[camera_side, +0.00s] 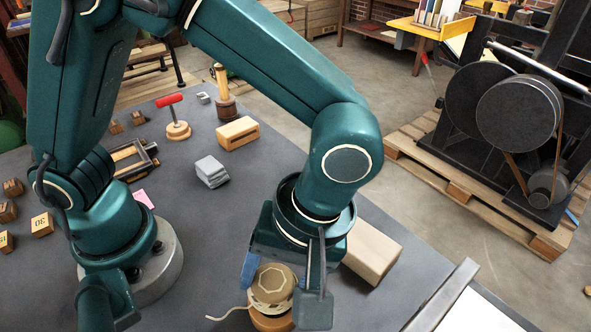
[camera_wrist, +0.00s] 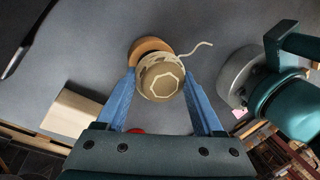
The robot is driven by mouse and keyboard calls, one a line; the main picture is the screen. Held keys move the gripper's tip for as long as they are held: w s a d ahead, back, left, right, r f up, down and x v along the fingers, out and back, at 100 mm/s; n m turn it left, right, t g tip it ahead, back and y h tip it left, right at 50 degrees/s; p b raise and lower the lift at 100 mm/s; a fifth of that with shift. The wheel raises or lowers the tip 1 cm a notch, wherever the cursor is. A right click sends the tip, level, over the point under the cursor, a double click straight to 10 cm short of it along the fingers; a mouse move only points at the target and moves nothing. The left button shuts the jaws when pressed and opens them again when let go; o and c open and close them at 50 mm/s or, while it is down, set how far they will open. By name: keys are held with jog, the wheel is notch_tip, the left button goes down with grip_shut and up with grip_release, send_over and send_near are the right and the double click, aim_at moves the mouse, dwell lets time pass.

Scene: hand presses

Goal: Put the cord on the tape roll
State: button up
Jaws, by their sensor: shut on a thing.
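The cord (camera_side: 271,281) is a pale wound bundle with a tan, octagon-marked top and a loose white tail trailing left. In the wrist view the cord (camera_wrist: 161,82) lies between the two blue fingers of my gripper (camera_wrist: 160,77). My gripper (camera_side: 283,288) points down and is shut on the cord. The tape roll (camera_side: 270,321), an orange-brown disc, is directly below the cord in the side view, cut by the frame's bottom edge. In the wrist view the tape roll (camera_wrist: 148,45) is partly hidden behind the cord. I cannot tell whether they touch.
A pale wooden block (camera_side: 372,252) lies on the grey table (camera_side: 190,250) to the right of my gripper. A metal-edged board (camera_side: 445,292) is at the lower right.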

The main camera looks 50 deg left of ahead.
jog(key=shift+f, duration=0.55)
jog(key=shift+f, duration=0.3)
jog(key=o, duration=1.5)
jog(key=v, duration=1.2)
jog(key=w+a+r+m+t+h, duration=0.2)
jog(key=a+r+m+t+h, duration=0.15)
jog(key=a, duration=0.55)
jog(key=s+a+f+m+t, duration=0.1)
jog(key=a+m+t, duration=0.1)
jog(key=a, duration=0.2)
jog(key=s+a+f+m+t+y, duration=0.1)
jog(key=a+f+m+t, duration=0.1)
jog(key=a+m, duration=0.1)
jog(key=shift+s+a+f, duration=0.2)
jog(key=shift+a+f, duration=0.1)
jog(key=shift+a, duration=0.5)
